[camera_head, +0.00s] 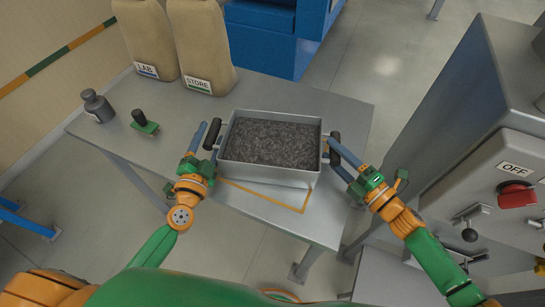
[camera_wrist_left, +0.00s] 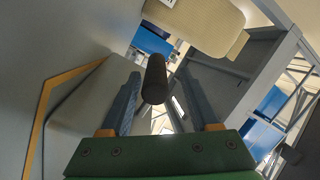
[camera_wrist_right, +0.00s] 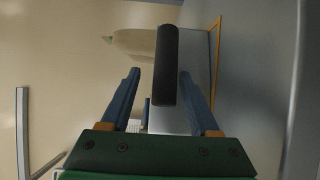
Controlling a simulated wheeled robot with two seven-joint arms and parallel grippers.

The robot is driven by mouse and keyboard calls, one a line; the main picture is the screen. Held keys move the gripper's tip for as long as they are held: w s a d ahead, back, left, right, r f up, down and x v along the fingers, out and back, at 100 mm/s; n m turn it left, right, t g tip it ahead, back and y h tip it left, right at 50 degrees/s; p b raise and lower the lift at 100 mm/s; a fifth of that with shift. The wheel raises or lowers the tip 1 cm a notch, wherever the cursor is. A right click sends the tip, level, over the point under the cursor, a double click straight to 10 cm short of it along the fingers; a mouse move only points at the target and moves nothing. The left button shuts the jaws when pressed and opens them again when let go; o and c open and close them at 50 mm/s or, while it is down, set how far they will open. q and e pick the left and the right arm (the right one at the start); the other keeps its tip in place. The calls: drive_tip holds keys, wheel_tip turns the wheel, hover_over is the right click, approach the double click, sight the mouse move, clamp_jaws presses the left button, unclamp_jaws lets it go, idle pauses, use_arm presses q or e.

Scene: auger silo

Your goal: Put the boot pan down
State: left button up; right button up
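The boot pan (camera_head: 268,177) is a grey metal tray full of dark grey granular material. It looks level and appears to rest on the table, over the back part of an orange outline (camera_head: 262,194). Black handles stand at its left (camera_head: 212,134) and right (camera_head: 335,144) ends. My left gripper (camera_head: 198,138) is open at the left handle, which shows between its fingertips in the left wrist view (camera_wrist_left: 154,78) with gaps on both sides. My right gripper (camera_head: 339,162) is open at the right handle; the right wrist view shows that handle (camera_wrist_right: 165,65) nearer one finger.
Two tan sacks, marked LAB (camera_head: 147,38) and STORE (camera_head: 203,45), stand at the table's back left. A grey bottle (camera_head: 97,106) and a green-based stamp-like item (camera_head: 145,124) are at the left. A grey machine with a red OFF switch (camera_head: 517,195) stands at right. The table (camera_head: 350,120) is bare right of the pan.

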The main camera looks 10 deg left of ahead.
use_arm(q)
drive_tip(key=shift+f, duration=0.1)
use_arm(e)
drive_tip(key=shift+w, duration=0.15)
use_arm(q)
drive_tip(key=s, duration=1.2)
use_arm(e)
drive_tip(key=v, duration=1.2)
use_arm(q)
drive_tip(key=shift+d+r, duration=0.1)
drive_tip(key=shift+r, duration=0.1)
use_arm(e)
drive_tip(key=shift+r, duration=0.15)
use_arm(q)
wheel_tip(320, 180, up, 8)
drive_tip(key=p, duration=0.9)
drive_tip(key=shift+p, duration=0.4)
use_arm(e)
wheel_tip(320, 180, up, 10)
drive_tip(key=shift+f, duration=0.25)
use_arm(q)
drive_tip(key=shift+f, duration=0.15)
use_arm(e)
drive_tip(key=shift+f, duration=0.1)
